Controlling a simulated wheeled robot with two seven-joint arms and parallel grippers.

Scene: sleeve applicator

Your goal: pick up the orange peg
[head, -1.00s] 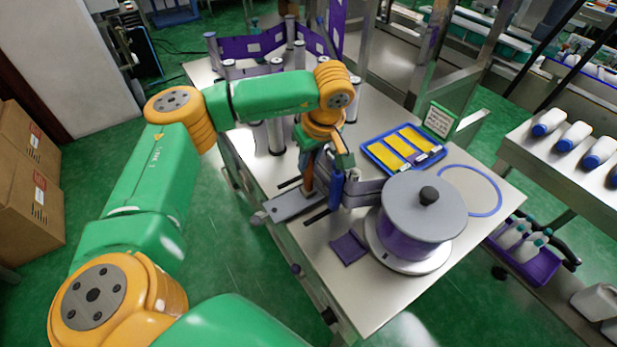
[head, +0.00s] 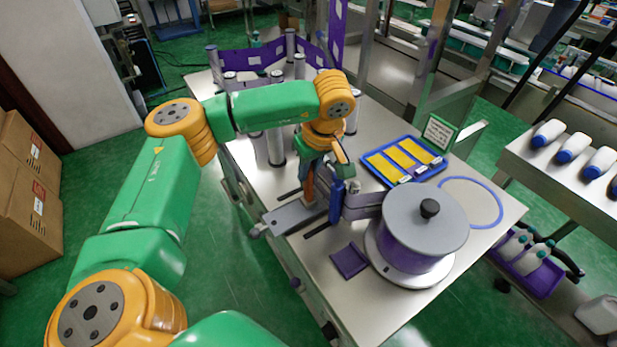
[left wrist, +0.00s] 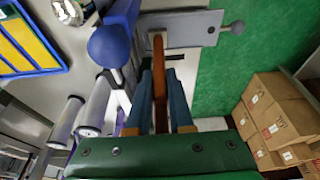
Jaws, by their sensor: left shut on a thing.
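The orange peg (left wrist: 160,85) stands between the two blue-grey fingers of my left gripper (left wrist: 162,88), which is shut on it. In the head view a small part of the orange peg (head: 309,188) shows below the left gripper (head: 314,178). The peg is over the grey slide plate (head: 294,217) at the near left edge of the steel table. Whether its lower end touches the plate, I cannot tell. My right gripper is in neither view.
A grey-capped spool (head: 425,222) stands right of the gripper. A blue tray with yellow strips (head: 405,158) lies behind it. A blue-knobbed lever (left wrist: 110,46) is close beside the fingers. Several grey rollers (head: 275,145) stand behind the arm. A purple square (head: 350,261) lies in front.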

